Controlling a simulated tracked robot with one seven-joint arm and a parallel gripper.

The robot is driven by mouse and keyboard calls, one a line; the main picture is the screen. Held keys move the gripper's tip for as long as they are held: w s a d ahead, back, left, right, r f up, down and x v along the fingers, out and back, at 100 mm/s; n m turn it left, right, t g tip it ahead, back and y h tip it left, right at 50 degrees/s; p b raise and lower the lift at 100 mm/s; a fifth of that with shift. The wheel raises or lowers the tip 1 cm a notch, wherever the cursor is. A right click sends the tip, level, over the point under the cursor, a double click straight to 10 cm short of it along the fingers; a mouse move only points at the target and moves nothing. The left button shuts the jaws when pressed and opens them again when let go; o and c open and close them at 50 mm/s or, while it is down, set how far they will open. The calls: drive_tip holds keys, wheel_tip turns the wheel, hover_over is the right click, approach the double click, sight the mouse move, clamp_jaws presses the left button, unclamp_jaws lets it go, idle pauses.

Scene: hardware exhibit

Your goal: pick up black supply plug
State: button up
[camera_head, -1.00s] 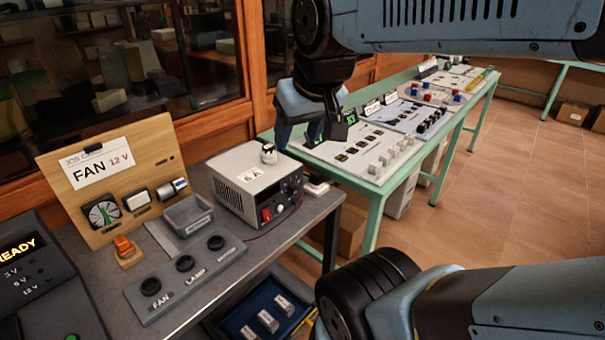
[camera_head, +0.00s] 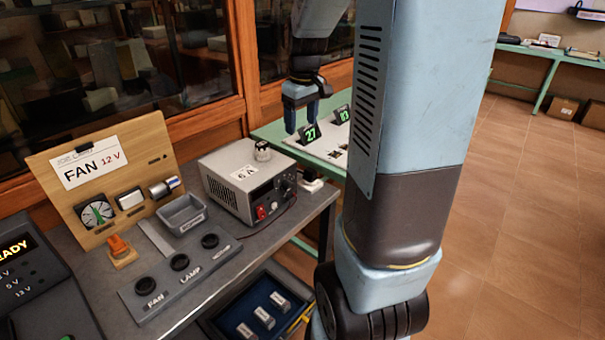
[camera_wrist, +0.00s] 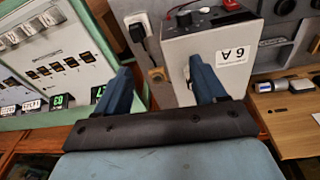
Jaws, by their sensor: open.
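The black plug (camera_wrist: 138,32) sits in a white socket (camera_wrist: 151,40) in the wrist view, with a dark cable running from it down beside the grey supply box. In the head view the white socket (camera_head: 312,184) shows small at the right side of the supply box; the plug is hard to make out there. My gripper (camera_wrist: 162,72) is open and empty, its two blue fingers apart. In the head view my gripper (camera_head: 302,124) hangs above and behind the socket, at the near end of the green table, apart from it.
The grey supply box (camera_head: 232,199), labelled 6 A, stands left of the socket with a small round object (camera_head: 262,151) on top. A green table (camera_head: 271,133) stands behind.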

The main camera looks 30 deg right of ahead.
drive_tip(key=n+g, duration=0.1)
hover_over(310, 169)
drive_tip(key=s, duration=0.1)
wheel_tip(310, 169, down, 8)
drive_tip(key=f, duration=0.8)
drive_tip(key=shift+w+d+f, duration=0.1)
drive_tip(key=shift+d+f, duration=0.1)
drive_tip(key=shift+d, duration=0.05)
drive_tip(key=f, duration=0.4)
drive_tip(key=shift+w+a+f, duration=0.1)
drive_tip(key=shift+w+a, duration=0.2)
drive_tip(key=shift+f, duration=0.6)
drive_tip(key=c, duration=1.2)
drive_tip(key=shift+o, duration=0.2)
drive_tip(key=shift+r, duration=0.15)
